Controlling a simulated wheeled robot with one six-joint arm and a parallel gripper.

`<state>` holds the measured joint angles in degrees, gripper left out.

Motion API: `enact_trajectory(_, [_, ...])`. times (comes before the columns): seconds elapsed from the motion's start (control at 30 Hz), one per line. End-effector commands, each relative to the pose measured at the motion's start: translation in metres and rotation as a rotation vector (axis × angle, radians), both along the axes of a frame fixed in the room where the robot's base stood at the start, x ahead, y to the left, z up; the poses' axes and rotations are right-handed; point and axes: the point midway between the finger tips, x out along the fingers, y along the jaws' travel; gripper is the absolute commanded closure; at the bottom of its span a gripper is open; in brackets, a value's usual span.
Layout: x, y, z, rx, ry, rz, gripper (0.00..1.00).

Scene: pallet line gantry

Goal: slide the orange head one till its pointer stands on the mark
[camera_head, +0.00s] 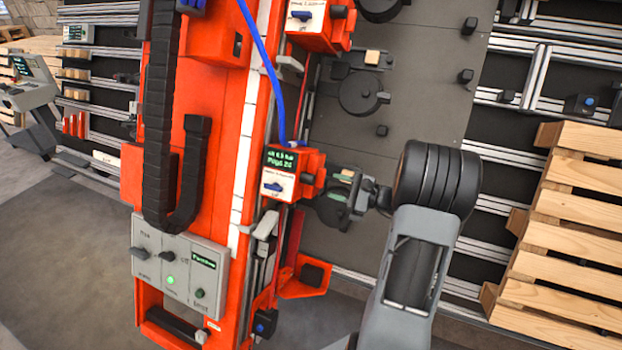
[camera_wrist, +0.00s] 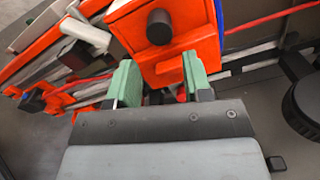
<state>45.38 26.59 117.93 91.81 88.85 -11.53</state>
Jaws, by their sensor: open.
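An orange head (camera_head: 308,172) with a small lit display and a white label sits on the orange upright frame. In the wrist view it is the orange block (camera_wrist: 190,30) with a dark round knob (camera_wrist: 159,27). My gripper (camera_wrist: 160,82) is open, its green fingers apart, tips at the near edge of the block. In the head view my gripper (camera_head: 345,190) is just right of the head, partly hidden by my wrist. I cannot tell whether the fingers touch it. A white graduated strip (camera_head: 240,190) runs along the frame; I cannot make out the pointer or mark.
A second orange head (camera_head: 318,25) is higher on the same frame. A grey control box (camera_head: 178,270) with knobs and a green light is at the lower left. A blue hose (camera_head: 262,50) hangs down to the head. Wooden pallets (camera_head: 560,230) stand at the right.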

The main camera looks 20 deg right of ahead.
Motion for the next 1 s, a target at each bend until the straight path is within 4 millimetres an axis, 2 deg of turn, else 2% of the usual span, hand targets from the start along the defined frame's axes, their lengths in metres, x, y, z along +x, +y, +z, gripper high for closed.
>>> enact_trajectory(0.2, [0.03, 0.028, 0.001, 0.0, 0.001, 0.004, 0.54])
enact_trajectory(0.43, [0.051, 0.047, 0.001, -0.001, 0.001, 0.003, 0.54])
enact_trajectory(0.6, [0.058, 0.054, 0.0, -0.003, 0.001, 0.001, 0.54])
enact_trajectory(0.93, [0.06, 0.055, 0.0, -0.001, 0.002, 0.001, 0.54])
enact_trajectory(1.0, [0.06, 0.055, 0.0, -0.001, 0.002, 0.001, 0.59])
